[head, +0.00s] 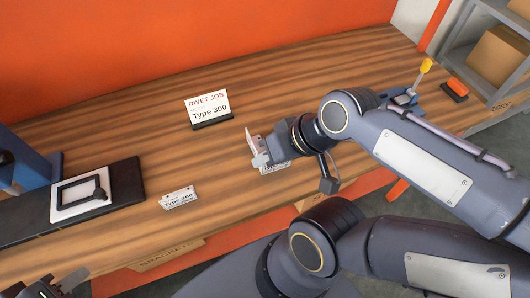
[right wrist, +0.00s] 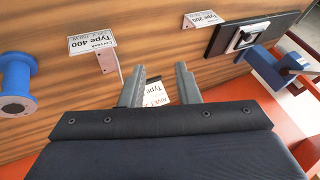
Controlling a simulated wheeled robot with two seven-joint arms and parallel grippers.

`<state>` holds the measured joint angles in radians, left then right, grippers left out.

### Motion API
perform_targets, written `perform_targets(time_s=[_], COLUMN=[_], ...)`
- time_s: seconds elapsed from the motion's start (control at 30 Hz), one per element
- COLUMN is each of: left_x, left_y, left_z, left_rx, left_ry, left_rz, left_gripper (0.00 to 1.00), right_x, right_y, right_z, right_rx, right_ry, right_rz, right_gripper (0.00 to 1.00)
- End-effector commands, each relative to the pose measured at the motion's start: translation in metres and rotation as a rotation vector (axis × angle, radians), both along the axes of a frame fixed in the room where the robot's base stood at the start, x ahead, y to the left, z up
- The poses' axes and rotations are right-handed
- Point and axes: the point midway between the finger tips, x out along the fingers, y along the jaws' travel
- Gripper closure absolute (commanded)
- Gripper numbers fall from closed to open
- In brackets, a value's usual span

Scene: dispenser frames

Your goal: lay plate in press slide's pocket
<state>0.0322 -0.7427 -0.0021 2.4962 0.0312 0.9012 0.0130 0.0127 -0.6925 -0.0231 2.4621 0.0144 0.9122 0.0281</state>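The dark press slide (head: 122,185) lies at the left of the bench, with a pale square frame (head: 62,213) around a dark recess and a black lever part on it. It also shows in the right wrist view (right wrist: 287,22). A labelled metal piece marked Type 200 (head: 178,198) stands right of the slide. Another, marked Type 400 (right wrist: 95,43), is partly hidden by my right gripper (head: 258,150) in the head view. My right gripper's fingers (right wrist: 158,85) are apart and hold nothing. My left gripper (head: 58,286) is at the bottom left edge, partly cut off, fingers apart.
A Rivet Job Type 300 sign (head: 208,108) stands near the orange wall; it shows between my right fingers, beyond them. The blue press (head: 22,165) is at the left. A yellow-handled tool (head: 425,68) and orange block (head: 457,87) are at the right end.

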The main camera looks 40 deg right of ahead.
Motion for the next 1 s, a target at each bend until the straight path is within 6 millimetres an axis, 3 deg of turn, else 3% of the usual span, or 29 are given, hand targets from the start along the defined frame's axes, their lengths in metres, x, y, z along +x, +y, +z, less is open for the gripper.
perform_targets(time_s=[0.17,0.3,0.5,0.7,1.0], left_x=[0.0,0.0,0.0,0.0,0.0], left_y=[0.0,0.0,0.0,0.0,0.0], left_z=[-0.025,-0.042,-0.058,-0.062,-0.062], left_rx=[0.0,0.0,0.0,0.0,0.0], left_ry=[0.0,0.0,0.0,0.0,0.0], left_rz=[0.0,0.0,0.0,0.0,0.0], left_gripper=[0.64,0.64,0.64,0.64,0.64], right_x=[0.043,0.09,0.143,0.163,0.164], right_y=[-0.019,-0.038,-0.055,-0.061,-0.06], right_z=[-0.022,-0.05,-0.087,-0.103,-0.134], right_rx=[-0.019,-0.094,-0.239,-0.314,-0.318], right_ry=[0.155,0.299,0.438,0.484,0.489], right_rz=[0.005,-0.017,-0.059,-0.082,-0.083], right_gripper=[0.71,0.71,0.71,0.71,0.71])
